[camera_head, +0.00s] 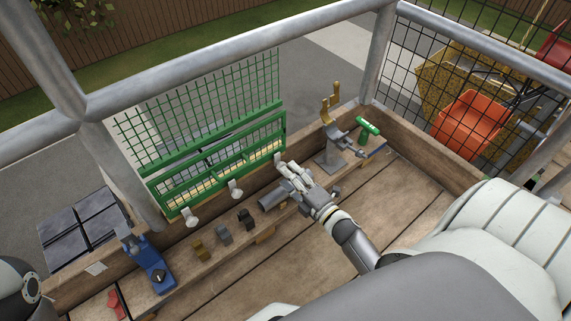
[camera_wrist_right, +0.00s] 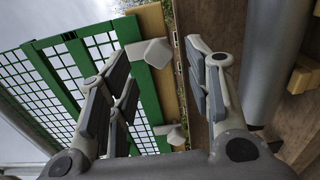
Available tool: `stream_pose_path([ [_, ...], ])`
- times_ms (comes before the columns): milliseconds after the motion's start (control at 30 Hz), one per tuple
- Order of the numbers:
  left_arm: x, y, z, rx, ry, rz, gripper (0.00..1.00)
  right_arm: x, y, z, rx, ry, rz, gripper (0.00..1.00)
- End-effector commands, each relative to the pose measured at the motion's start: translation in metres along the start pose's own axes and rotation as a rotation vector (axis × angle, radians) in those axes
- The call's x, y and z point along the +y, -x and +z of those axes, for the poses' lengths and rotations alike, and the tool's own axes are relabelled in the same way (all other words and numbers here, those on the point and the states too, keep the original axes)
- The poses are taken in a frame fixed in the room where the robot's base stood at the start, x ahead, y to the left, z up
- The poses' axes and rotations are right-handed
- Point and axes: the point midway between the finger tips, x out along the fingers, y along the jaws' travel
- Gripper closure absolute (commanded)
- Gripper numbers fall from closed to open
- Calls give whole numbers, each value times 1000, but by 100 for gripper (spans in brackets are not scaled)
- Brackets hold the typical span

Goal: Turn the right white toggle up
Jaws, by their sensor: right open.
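Three white toggles sit in a row below the green mesh gate. The right white toggle (camera_head: 279,157) is at the gate's right end, just ahead of my right gripper (camera_head: 286,170). In the right wrist view, a white toggle (camera_wrist_right: 152,52) shows between the fingertips of my open right gripper (camera_wrist_right: 170,72); I cannot tell whether they touch it. The middle toggle (camera_head: 235,189) and the left toggle (camera_head: 190,217) are to the left, away from the gripper. Another white toggle (camera_wrist_right: 173,134) shows lower in the wrist view. My left gripper is not in view.
The green mesh gate (camera_head: 215,160) stands behind the toggles. A grey clamp-like tool (camera_head: 332,150) and a green-handled tool (camera_head: 367,126) are to the right. Several small blocks (camera_head: 223,233) and a blue tool (camera_head: 147,262) line the wooden ledge. The plank floor is mostly clear.

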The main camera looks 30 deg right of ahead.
Motion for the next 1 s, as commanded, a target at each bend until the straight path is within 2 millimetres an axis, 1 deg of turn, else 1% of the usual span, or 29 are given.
stream_pose_path([
  [33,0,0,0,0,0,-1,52,-2,12,0,0,-1,-4,53],
  [200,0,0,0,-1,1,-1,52,-1,49,-1,0,0,-4,53],
  [300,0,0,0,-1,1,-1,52,-1,66,0,0,0,-3,53],
  [400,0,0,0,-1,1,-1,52,-1,79,0,0,-1,-1,53],
  [500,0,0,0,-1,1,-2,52,0,87,-1,1,0,-1,53],
  [600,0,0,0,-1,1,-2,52,0,90,-1,1,0,0,53],
  [1000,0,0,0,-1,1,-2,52,0,90,-1,1,0,0,53],
])
